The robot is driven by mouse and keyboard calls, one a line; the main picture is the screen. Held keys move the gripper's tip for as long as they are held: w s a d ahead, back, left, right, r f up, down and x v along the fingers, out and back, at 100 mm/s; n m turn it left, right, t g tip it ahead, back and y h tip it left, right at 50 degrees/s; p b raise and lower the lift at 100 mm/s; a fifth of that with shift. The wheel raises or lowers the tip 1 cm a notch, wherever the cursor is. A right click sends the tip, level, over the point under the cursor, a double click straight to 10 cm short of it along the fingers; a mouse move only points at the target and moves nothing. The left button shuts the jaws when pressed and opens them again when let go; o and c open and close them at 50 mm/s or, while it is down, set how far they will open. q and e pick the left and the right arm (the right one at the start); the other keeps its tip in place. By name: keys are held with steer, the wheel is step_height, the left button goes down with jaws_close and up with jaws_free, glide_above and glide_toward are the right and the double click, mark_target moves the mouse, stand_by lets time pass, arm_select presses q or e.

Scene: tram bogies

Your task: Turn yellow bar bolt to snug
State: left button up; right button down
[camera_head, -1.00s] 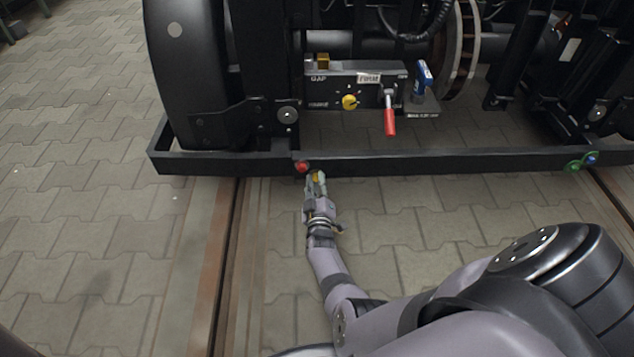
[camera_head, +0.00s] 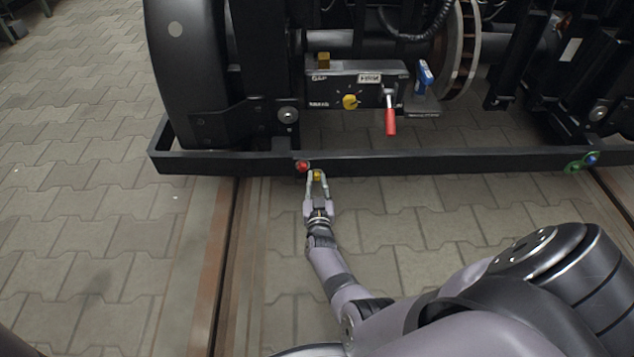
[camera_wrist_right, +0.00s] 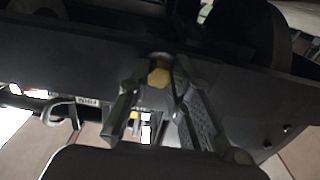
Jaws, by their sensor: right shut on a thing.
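The yellow bolt (camera_head: 317,177) sits on the front face of the black bar (camera_head: 430,163), just right of a red bolt (camera_head: 302,167). My right gripper (camera_head: 317,174) reaches up to it from below, with one finger on each side. In the right wrist view the yellow hex head (camera_wrist_right: 159,75) lies between the fingertips of my right gripper (camera_wrist_right: 160,78), which is shut on it. A grey round collar shows behind the head. My left gripper is not in view.
A control box (camera_head: 350,88) with a yellow knob (camera_head: 350,101) and a red-handled lever (camera_head: 390,120) is behind the bar. A green and blue fitting (camera_head: 582,162) is at the bar's right. Rails run along the paved floor, which is clear in front.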

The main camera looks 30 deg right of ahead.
stand_by(0.4)
steer(key=c, duration=1.5)
jaws_free()
steer(key=shift+o, duration=0.2)
